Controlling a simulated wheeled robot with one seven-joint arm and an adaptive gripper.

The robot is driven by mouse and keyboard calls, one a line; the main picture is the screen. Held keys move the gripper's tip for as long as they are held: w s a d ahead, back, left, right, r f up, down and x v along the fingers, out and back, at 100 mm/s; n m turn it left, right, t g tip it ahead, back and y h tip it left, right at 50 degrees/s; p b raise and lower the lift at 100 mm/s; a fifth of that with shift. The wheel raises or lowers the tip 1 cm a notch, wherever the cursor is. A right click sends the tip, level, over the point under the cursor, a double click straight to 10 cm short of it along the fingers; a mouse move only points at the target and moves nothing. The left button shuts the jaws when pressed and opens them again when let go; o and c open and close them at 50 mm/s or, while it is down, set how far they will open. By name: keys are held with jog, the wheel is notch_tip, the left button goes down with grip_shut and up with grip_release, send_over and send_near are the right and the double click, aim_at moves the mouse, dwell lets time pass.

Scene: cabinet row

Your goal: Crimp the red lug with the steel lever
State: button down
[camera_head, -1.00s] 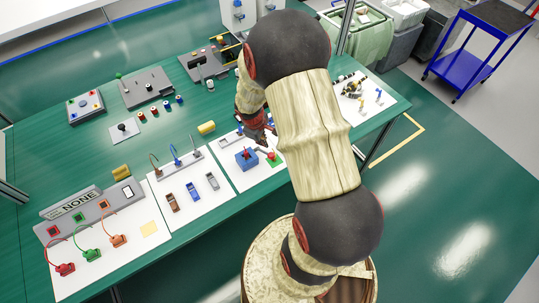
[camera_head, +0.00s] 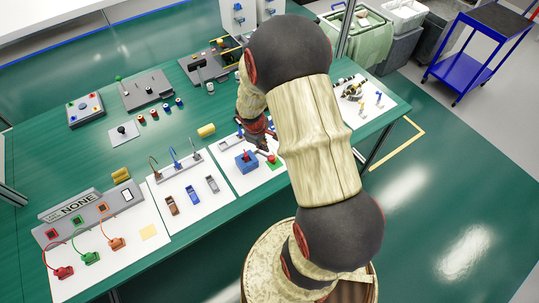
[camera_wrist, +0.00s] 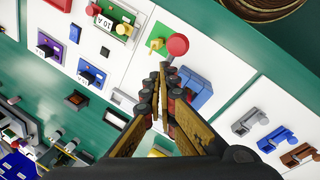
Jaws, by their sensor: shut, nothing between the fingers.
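My gripper (camera_wrist: 161,78) is shut and empty, with its fingertips together above a white panel. In the head view my gripper (camera_head: 265,146) is partly hidden by my arm, close to a blue block with a red top (camera_head: 246,160). A blue block (camera_wrist: 192,96) lies right of the fingertips in the wrist view. A red ball knob (camera_wrist: 177,44) is just beyond them.
Cables and coloured plugs occupy the left front panel (camera_head: 147,248). Bare green table lies between the groups.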

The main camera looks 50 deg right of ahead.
aim_at(269, 159)
jog(key=shift+s+f, duration=0.1)
jog(key=shift+f, duration=0.05)
dwell(0.5)
jog(key=shift+s+f+b, duration=0.2)
jog(key=shift+b, duration=0.15)
jog(key=shift+s+a+f+b, duration=0.25)
jog(key=shift+s+f+b, duration=0.6)
jog(key=shift+f+b, duration=0.25)
jog(key=shift+s+a+f+b, duration=0.2)
jog(key=shift+s+f+b, duration=0.65)
jog(key=shift+f+b, duration=0.25)
dwell(3.5)
dwell(0.5)
jog(key=w+r+p, duration=0.4)
jog(key=r, duration=0.1)
jog(key=shift+d+p, duration=0.4)
jog(key=shift+d, duration=0.05)
dwell(0.4)
